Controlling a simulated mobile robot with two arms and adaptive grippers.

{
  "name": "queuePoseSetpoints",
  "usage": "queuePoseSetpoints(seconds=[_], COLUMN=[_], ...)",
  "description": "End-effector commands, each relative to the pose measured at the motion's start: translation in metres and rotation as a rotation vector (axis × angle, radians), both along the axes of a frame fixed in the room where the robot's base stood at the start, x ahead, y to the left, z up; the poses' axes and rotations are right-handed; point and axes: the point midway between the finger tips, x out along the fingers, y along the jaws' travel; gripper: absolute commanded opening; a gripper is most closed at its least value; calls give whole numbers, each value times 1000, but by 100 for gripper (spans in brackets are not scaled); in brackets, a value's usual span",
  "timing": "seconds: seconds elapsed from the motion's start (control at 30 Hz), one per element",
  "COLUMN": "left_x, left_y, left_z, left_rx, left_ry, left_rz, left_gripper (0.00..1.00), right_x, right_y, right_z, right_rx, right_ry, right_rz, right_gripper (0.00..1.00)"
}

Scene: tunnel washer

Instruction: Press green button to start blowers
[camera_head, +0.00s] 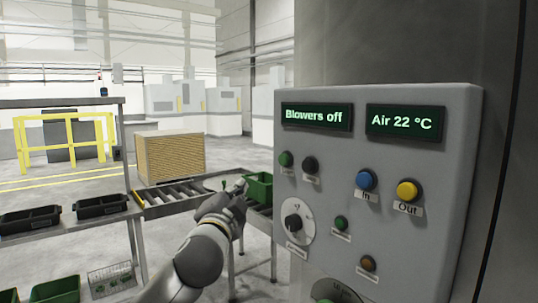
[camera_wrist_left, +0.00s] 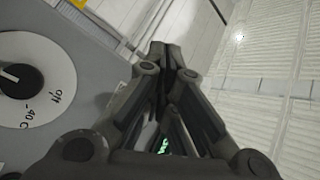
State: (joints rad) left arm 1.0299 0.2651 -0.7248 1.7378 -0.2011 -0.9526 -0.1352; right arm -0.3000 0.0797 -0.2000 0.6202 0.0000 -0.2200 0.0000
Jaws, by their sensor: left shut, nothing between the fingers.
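The grey control panel (camera_head: 375,180) stands at the right of the head view. Its displays read "Blowers off" (camera_head: 316,117) and "Air 22 °C" (camera_head: 405,123). A small green button (camera_head: 286,159) sits at its upper left, beside a black one (camera_head: 310,165). Another small green button (camera_head: 341,223) sits right of the dial (camera_head: 293,222). A larger green part (camera_head: 328,298) is cut off at the bottom. Small labels are unreadable. My left gripper (camera_head: 241,184) is shut and empty, left of the panel, apart from the buttons. In the left wrist view its fingertips (camera_wrist_left: 166,52) meet, with the dial (camera_wrist_left: 22,82) to the left.
The panel also bears blue "In" (camera_head: 366,180), yellow "Out" (camera_head: 408,191) and brown (camera_head: 368,263) buttons. Behind my gripper are a roller conveyor (camera_head: 180,193), a green crate (camera_head: 260,188) and a tan box stack (camera_head: 170,157). Black trays (camera_head: 101,206) lie on a table at left.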

Motion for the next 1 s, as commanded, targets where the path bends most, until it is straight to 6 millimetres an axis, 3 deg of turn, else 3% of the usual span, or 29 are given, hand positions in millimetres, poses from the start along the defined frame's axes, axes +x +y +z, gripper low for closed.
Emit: queuePoseSetpoints(seconds=[0.03, 0.1, 0.23, 0.73, 1.0], left_x=[-6, -13, -20, -19, -1], left_y=[-3, -5, -8, -12, -38], left_z=[18, 31, 46, 49, 49], left_rx=[8, 17, 25, 26, 26], left_ry=[-26, -48, -74, -79, -78], left_rz=[-4, -4, -7, -7, -8], left_gripper=[0, 0, 0, 0, 0], right_x=[0, 0, 0, 0, 0], right_y=[0, 0, 0, 0, 0], right_z=[4, 5, 7, 6, 5], right_rx=[0, 0, 0, 0, 0], right_ry=[0, 0, 0, 0, 0], right_rz=[0, 0, 0, 0, 0], right_gripper=[0, 0, 0, 0, 0])
